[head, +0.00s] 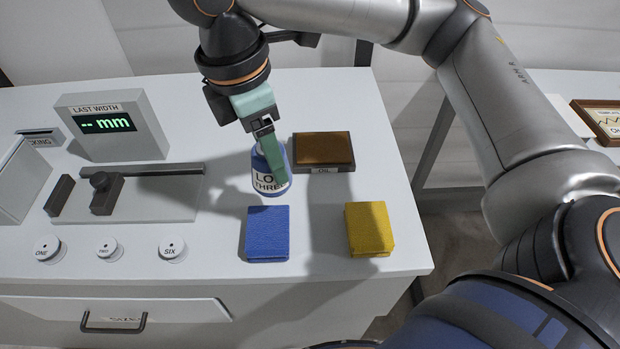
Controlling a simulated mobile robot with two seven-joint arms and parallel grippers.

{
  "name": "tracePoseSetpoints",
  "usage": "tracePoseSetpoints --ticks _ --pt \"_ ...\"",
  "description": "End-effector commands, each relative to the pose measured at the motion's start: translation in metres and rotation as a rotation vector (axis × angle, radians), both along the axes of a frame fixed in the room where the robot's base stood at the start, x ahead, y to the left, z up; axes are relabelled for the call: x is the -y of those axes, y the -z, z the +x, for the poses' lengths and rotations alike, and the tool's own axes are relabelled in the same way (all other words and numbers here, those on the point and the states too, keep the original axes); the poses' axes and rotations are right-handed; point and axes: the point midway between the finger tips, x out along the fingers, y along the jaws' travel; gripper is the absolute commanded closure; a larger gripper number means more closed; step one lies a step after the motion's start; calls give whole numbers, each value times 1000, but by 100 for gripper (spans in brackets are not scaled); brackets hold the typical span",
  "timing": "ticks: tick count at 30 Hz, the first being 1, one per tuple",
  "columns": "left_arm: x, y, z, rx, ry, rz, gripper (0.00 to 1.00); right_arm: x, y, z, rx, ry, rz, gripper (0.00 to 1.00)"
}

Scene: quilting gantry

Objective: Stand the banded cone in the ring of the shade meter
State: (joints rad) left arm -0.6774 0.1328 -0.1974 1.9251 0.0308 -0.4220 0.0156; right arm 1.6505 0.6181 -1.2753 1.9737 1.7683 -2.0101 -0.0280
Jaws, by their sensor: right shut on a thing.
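A blue cone (258,163) with a white band lettered "LO… THREE" is near the middle of the white table. My right gripper (272,163) reaches down from above and is shut on it, with one green finger across its front and part of the label. The cone looks nearly upright. I cannot tell whether its base touches the table. No shade meter or ring can be made out in this view. My left gripper is not in view.
A brown pad (323,149) lies right behind the cone. A blue cloth block (267,233) and a yellow one (369,229) lie in front. A "LAST WIDTH" display (112,126), a sliding gauge (125,195) and white discs (172,247) stand left. The table's right end is clear.

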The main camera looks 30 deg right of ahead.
Motion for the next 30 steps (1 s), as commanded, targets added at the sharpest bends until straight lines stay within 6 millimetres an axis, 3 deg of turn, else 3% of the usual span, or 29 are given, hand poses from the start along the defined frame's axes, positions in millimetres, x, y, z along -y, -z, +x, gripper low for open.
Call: tracePoseSetpoints --ticks 3,10,17,23,30 --pt "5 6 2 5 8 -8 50 25 24 -4 -3 5 0 98" --pt "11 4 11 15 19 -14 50 52 54 -7 1 2 0 98" --pt "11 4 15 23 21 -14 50 63 67 -8 0 1 0 98" --pt "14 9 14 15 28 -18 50 62 95 -9 -1 -1 0 98" --pt "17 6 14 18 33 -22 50 62 95 -8 1 0 1 98"
